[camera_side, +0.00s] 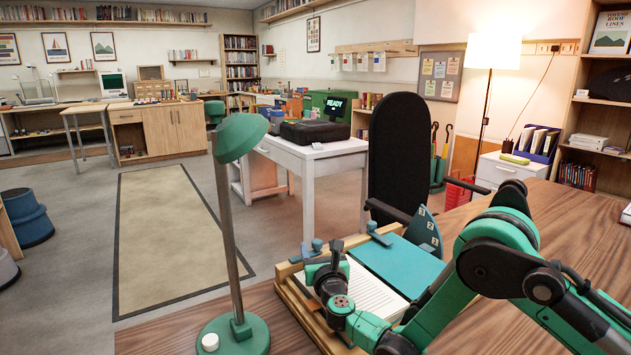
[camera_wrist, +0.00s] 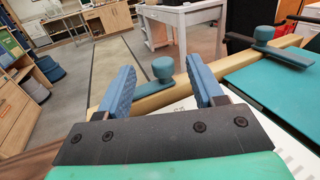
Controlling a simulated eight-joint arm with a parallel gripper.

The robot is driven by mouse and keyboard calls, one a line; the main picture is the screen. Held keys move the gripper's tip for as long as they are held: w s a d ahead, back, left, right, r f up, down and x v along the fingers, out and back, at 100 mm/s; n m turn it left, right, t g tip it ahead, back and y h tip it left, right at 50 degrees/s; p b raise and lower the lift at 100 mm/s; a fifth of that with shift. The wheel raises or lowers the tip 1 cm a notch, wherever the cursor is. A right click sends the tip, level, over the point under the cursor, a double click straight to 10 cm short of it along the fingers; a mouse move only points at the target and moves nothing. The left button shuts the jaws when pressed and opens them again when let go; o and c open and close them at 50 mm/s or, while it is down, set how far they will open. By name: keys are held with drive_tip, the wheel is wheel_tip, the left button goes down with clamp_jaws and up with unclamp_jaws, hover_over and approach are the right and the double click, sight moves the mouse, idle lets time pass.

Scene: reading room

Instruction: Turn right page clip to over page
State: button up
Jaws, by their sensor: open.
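A wooden book stand (camera_side: 292,290) on the desk holds a white printed page (camera_side: 365,290) and a teal sheet or cover (camera_side: 392,262). Two blue-teal clips with round knobs sit along its far rail. One clip (camera_wrist: 163,69) is at the left and the other (camera_wrist: 264,35) at the right; the right one also shows in the side view (camera_side: 372,227). The right clip's flat bar slants beside the teal sheet's edge. I cannot tell which one the task calls right. My gripper (camera_wrist: 165,90) is open and empty, its blue fingers on either side of the left knob. Contact is unclear.
A green desk lamp (camera_side: 240,135) stands left of the stand. A numbered teal wedge (camera_side: 424,230) stands at the teal sheet's right. A black chair (camera_side: 396,150) is behind the desk. Bare desk top (camera_side: 580,215) lies to the right.

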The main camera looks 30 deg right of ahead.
sight(318, 244)
drive_tip(key=shift+w+d+f, duration=0.15)
drive_tip(key=shift+f, duration=0.05)
drive_tip(key=shift+x, duration=2.6)
clamp_jaws()
